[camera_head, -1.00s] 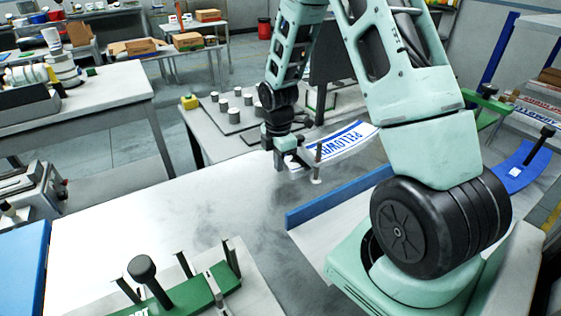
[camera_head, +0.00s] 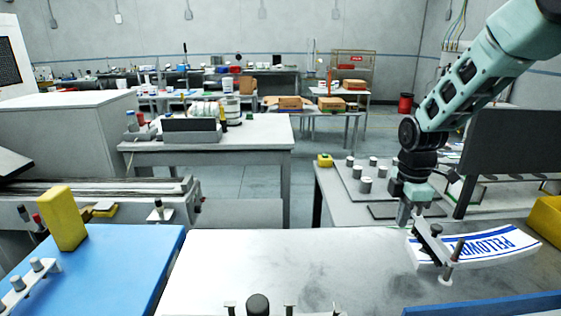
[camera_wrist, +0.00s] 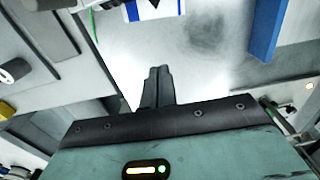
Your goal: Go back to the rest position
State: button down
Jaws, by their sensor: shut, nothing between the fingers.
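My gripper (camera_head: 408,224) is at the right in the head view, above the metal table near the label stack. In the wrist view my gripper (camera_wrist: 158,72) has its two fingers together with nothing between them. A corner of the labels (camera_wrist: 150,9) also shows at the top of the wrist view. I cannot tell the exact height of the gripper above the table.
The bare metal table (camera_head: 270,262) is clear left of the gripper. A blue mat (camera_head: 110,262) with a yellow block (camera_head: 64,218) lies at the left. Several grey cylinders (camera_head: 373,161) stand on a plate behind the gripper. A blue rail (camera_head: 490,306) runs along the lower right.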

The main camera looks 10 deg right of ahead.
jog(key=s+a+r+m, duration=0.2)
jog(key=s+a, duration=0.2)
jog(key=a, duration=0.5)
jog(key=s+a+r+m, duration=0.15)
jog(key=s+a, duration=0.35)
jog(key=a, duration=0.5)
jog(key=s+a+r+m, duration=0.1)
jog(key=s+a, duration=0.3)
jog(key=s, duration=0.4)
jog(key=s+a+m, duration=0.3)
jog(key=s+a, duration=0.1)
jog(key=s, duration=0.3)
jog(key=shift+s+r+y, duration=0.3)
jog(key=shift+s+r, duration=0.05)
jog(key=shift+r, duration=0.05)
jog(key=shift+a, duration=0.15)
